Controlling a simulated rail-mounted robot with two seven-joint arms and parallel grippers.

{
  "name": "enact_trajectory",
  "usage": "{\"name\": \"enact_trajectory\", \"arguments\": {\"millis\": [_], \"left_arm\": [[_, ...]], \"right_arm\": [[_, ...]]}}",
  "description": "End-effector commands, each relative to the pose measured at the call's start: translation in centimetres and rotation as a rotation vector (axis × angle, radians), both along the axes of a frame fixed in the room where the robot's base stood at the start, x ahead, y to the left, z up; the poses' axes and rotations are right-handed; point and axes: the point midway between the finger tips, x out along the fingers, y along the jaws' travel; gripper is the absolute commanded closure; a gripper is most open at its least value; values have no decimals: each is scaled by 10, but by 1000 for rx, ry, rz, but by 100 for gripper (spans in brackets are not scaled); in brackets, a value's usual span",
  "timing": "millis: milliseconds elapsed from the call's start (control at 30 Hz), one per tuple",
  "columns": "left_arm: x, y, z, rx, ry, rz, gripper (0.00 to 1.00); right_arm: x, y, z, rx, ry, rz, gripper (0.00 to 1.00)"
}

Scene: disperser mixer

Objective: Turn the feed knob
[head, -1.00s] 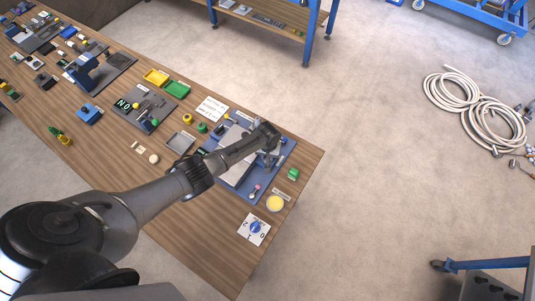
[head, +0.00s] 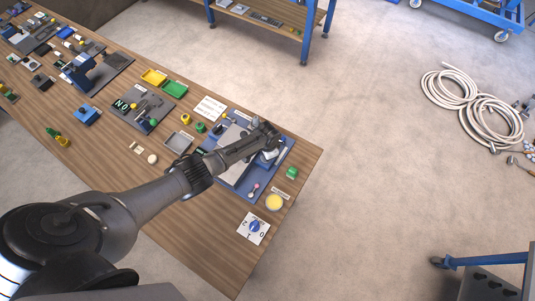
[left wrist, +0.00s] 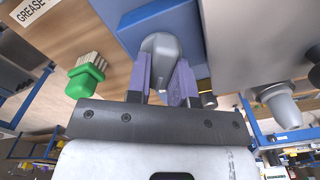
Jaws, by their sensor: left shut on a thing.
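In the left wrist view my left gripper (left wrist: 162,78) has its purple-grey fingers shut on a grey rounded knob (left wrist: 160,50), which sits against a blue machine part (left wrist: 142,17). In the head view my left gripper (head: 268,143) is over the blue-based machine (head: 243,187) near the table's right end; the held knob is hard to make out there. A white plate (head: 246,238) with a blue dial (head: 255,226) and the numbers 0, 1 and 2 lies near the front corner, apart from the gripper. My right gripper is in neither view.
A green brush (left wrist: 84,78) is close to the left finger. A grey tapered part (left wrist: 281,103) stands to the right. A yellow round dish (head: 274,202) and a green block (head: 292,173) are near the machine. Trays and tools crowd the table's far left.

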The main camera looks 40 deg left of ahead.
Motion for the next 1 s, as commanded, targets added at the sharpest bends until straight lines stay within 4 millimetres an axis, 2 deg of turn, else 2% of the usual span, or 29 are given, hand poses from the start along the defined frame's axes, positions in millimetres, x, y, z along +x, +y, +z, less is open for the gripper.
{"name": "enact_trajectory", "arguments": {"millis": [1000], "left_arm": [[-4,-3,0,1,0,-937,100]], "right_arm": [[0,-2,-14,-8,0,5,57]]}}
